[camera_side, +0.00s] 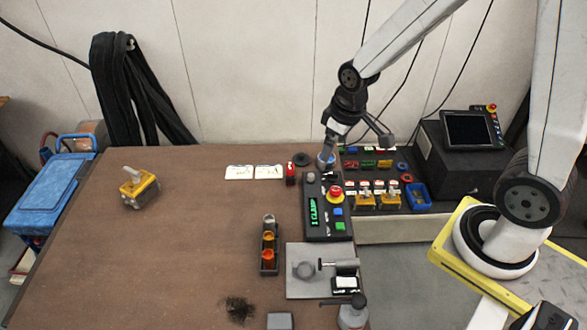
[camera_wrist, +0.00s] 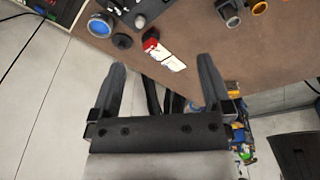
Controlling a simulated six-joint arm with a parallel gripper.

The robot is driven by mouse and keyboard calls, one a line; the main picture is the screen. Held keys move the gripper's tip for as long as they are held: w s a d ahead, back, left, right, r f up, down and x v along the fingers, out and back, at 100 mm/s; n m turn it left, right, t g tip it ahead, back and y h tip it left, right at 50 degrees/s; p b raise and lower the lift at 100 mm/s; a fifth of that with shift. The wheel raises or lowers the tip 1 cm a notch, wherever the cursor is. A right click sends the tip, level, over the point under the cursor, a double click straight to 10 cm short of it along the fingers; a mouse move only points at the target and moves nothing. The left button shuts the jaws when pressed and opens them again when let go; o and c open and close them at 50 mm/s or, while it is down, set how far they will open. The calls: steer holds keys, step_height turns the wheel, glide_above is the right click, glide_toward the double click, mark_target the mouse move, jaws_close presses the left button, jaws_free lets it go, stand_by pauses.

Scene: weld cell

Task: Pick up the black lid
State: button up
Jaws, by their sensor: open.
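A small round black lid (camera_side: 302,158) lies flat near the back edge of the brown table, left of my gripper. The lid lies beyond the fingertips, toward the upper left there.
A red item (camera_side: 291,174) and white cards (camera_side: 254,172) lie close to the lid. A control box with a red button (camera_side: 335,194) stands right of it. A rack of coloured cups (camera_side: 269,246) and a yellow-topped item (camera_side: 138,184) stand farther off.

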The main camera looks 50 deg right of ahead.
steer(key=w+d+f+n+g, duration=0.1)
steer(key=w+d+f+n, duration=0.1)
steer(key=w, duration=0.4)
steer(key=w+d+f+n, duration=0.2)
steer(key=w+d+f, duration=0.1)
steer(key=w, duration=0.2)
steer(key=n+g, duration=0.1)
steer(key=n, duration=0.3)
glide_above(302, 154)
steer(key=f, duration=0.8)
steer(key=shift+s+a+f, duration=0.1)
steer(key=shift+s+a, duration=0.15)
steer(key=shift+s, duration=0.1)
steer(key=shift+w+d+f+n, duration=0.3)
steer(key=shift+d+f+n, duration=0.1)
steer(key=shift+f, duration=0.1)
steer(key=shift+f, duration=0.15)
steer(key=shift+a+f, duration=0.1)
steer(key=shift+f, duration=1.05)
steer(key=shift+f, duration=0.1)
steer(key=shift+f, duration=2.5)
